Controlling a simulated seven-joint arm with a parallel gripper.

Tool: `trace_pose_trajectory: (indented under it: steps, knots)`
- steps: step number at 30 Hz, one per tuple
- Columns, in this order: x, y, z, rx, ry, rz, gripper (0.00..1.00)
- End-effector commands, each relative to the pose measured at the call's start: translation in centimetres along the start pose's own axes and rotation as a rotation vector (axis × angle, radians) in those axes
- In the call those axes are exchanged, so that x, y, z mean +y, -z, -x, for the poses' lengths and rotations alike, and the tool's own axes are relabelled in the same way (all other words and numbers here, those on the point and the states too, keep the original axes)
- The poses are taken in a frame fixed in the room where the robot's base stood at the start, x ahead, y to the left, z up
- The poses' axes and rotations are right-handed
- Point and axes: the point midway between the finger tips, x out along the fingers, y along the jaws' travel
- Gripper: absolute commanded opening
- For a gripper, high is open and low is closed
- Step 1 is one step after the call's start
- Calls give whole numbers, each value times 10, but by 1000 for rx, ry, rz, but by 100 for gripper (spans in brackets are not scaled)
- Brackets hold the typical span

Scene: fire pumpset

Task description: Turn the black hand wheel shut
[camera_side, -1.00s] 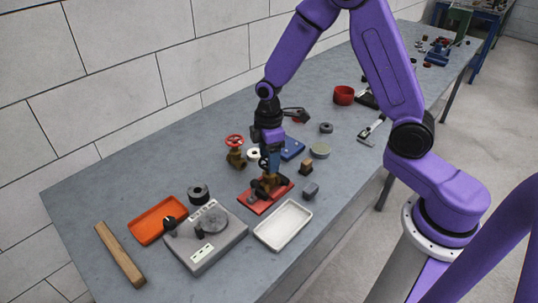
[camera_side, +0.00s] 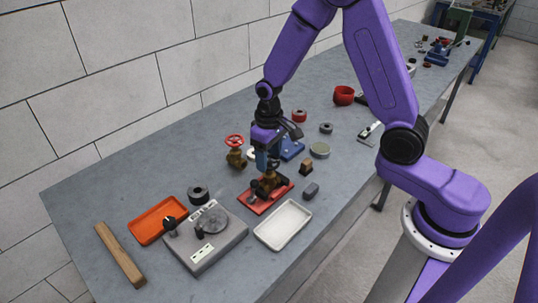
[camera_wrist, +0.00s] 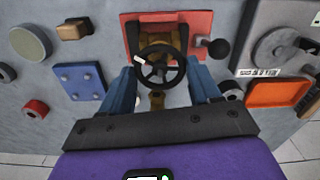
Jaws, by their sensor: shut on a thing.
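The black hand wheel (camera_wrist: 160,65) is spoked, with a small white mark on its left side, and sits on a brass valve body (camera_side: 269,183). The valve is fixed on a red plate (camera_side: 251,201), which also shows in the wrist view (camera_wrist: 200,21). My gripper (camera_side: 264,170) points down over the valve. In the wrist view its blue fingers (camera_wrist: 163,84) stand on either side of the wheel and are shut on it. The finger contacts are partly hidden. In the side view my gripper covers most of the wheel.
A brass valve with a red wheel (camera_side: 235,142) stands behind left. A blue plate (camera_wrist: 80,80) lies beside the valve.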

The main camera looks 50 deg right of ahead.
Motion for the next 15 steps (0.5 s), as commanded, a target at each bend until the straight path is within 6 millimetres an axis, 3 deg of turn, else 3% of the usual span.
trace_pose_trajectory:
  steps: [15]
  knots:
    - [0, 0, 0, 1, 0, -491, 32]
